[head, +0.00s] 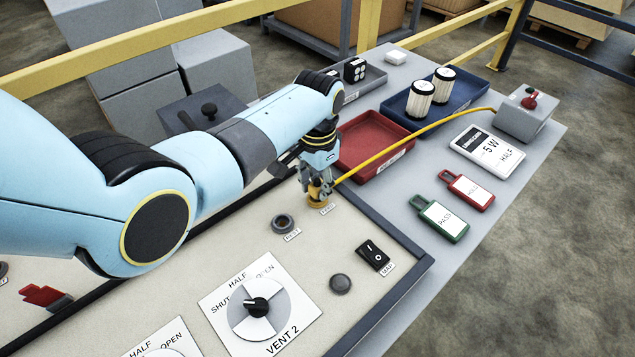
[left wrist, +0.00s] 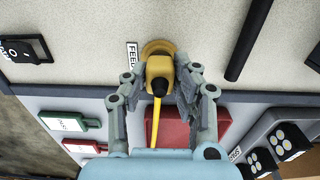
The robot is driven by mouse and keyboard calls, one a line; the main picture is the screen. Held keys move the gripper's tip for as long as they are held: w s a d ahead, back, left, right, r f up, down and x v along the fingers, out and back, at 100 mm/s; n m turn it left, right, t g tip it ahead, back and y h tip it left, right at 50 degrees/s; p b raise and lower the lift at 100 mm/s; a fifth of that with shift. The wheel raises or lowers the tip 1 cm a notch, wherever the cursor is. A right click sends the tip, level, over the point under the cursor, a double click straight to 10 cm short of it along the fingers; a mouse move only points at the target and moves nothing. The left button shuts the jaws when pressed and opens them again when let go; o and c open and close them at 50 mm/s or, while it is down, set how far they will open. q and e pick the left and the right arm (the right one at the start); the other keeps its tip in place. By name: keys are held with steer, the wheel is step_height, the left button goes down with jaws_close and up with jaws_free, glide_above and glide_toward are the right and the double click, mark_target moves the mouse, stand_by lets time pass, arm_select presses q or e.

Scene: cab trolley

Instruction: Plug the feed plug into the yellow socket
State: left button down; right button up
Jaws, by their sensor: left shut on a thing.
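My left gripper (head: 317,186) is shut on the yellow feed plug, over the panel's far right part. In the left wrist view the feed plug (left wrist: 159,68) sits between the fingers, with its yellow cable (left wrist: 155,122) trailing away from it. The yellow socket (left wrist: 153,46) shows as a round rim just beyond the plug, beside a FEED label (left wrist: 131,56). The plug overlaps the socket; I cannot tell how deep it sits. In the head view the cable (head: 415,136) runs to a grey box (head: 524,113) at the right. My right gripper is not in view.
A dark round socket (head: 283,223), a black rocker switch (head: 374,255) and the VENT 2 dial (head: 260,307) lie nearer on the panel. Beyond its raised dark edge are a red tray (head: 369,131), a blue tray (head: 459,104) with white-and-black cylinders, and green (head: 440,219) and red (head: 468,190) tags.

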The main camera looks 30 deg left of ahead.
arm_select(q)
steer(key=shift+f+b, duration=0.35)
steer(key=shift+f, duration=0.15)
steer(key=c, duration=1)
jaws_free()
steer(key=shift+o, duration=0.2)
step_height(320, 180, up, 12)
steer(key=o, duration=1)
steer(key=shift+c, duration=0.2)
